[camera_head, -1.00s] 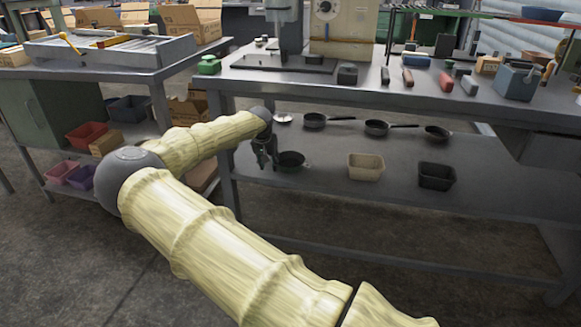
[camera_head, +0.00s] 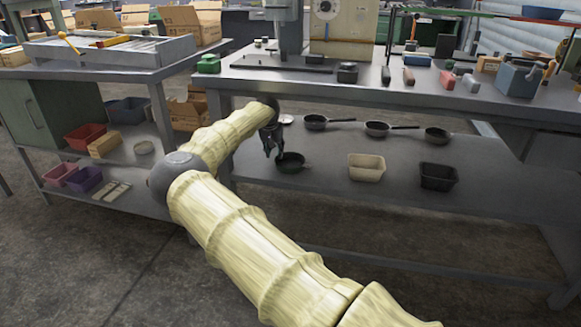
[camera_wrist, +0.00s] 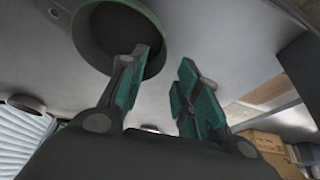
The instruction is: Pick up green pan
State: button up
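The green pan (camera_head: 291,164) sits on the lower shelf of the workbench, left of the beige bin. It looks dark in the head view. In the wrist view the pan (camera_wrist: 112,30) shows at the top, with a green rim and a dark inside. My gripper (camera_head: 273,154) points down just left of the pan in the head view. In the wrist view my gripper (camera_wrist: 164,63) has its teal-padded fingers apart with nothing between them. One finger overlaps the pan's rim in that view; I cannot tell whether it touches. The pan's handle is not clear.
Several dark pans, such as one pan (camera_head: 316,121), line the back of the shelf (camera_head: 330,195). A beige bin (camera_head: 366,168) and a black bin (camera_head: 438,177) stand to the right. The worktop (camera_head: 330,82) lies above, close over my arm.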

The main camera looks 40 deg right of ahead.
aim_at(277, 160)
jog(key=b+x, duration=0.1)
jog(key=x, duration=0.4)
jog(key=shift+f, duration=0.1)
grip_shut()
